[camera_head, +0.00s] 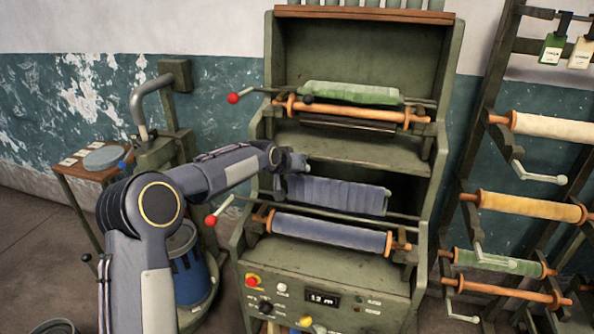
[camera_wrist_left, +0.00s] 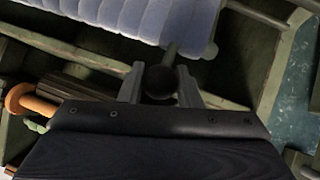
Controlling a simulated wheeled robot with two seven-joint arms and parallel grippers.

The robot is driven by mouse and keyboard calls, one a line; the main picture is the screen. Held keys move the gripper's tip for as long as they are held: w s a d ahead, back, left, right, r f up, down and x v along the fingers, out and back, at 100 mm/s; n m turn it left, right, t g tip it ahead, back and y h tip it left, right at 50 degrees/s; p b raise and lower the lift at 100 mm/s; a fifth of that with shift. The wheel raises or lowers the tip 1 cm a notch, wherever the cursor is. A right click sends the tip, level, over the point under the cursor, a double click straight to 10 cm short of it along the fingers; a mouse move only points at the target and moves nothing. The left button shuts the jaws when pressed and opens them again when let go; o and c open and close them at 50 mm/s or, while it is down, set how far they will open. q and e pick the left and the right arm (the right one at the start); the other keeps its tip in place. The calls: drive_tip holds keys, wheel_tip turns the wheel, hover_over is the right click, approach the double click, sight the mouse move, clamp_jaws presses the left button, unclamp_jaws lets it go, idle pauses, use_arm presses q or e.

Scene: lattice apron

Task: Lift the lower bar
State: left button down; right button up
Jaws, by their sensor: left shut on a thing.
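The lower bar (camera_head: 345,195) is a ribbed blue-grey padded bar across the green machine, above a smooth blue roll (camera_head: 330,232) with orange ends. In the left wrist view the ribbed padding (camera_wrist_left: 150,18) fills the top. A black ball knob (camera_wrist_left: 160,82) on a short stem stands out from it. My left gripper (camera_head: 290,175) is at the bar's left end in the head view. In the wrist view its fingers (camera_wrist_left: 160,86) stand on both sides of the knob, shut on it. The gripper hides the knob in the head view. My right gripper is not in view.
Above is a similar green bar (camera_head: 350,93) with an orange-ended roller (camera_head: 355,112). Red-balled levers (camera_head: 234,98) stick out at the machine's left, one near my forearm (camera_head: 211,220). A roll rack (camera_head: 535,205) stands right; a small table (camera_head: 80,170) stands left.

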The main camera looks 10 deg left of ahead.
use_arm(q)
drive_tip(key=shift+w+r, duration=0.1)
drive_tip(key=shift+r, duration=0.05)
drive_tip(key=c, duration=1.1)
unclamp_jaws()
drive_tip(key=shift+s+a+r, duration=0.15)
drive_tip(key=shift+s, duration=0.2)
drive_tip(key=b+v, duration=0.2)
drive_tip(key=v, duration=0.5)
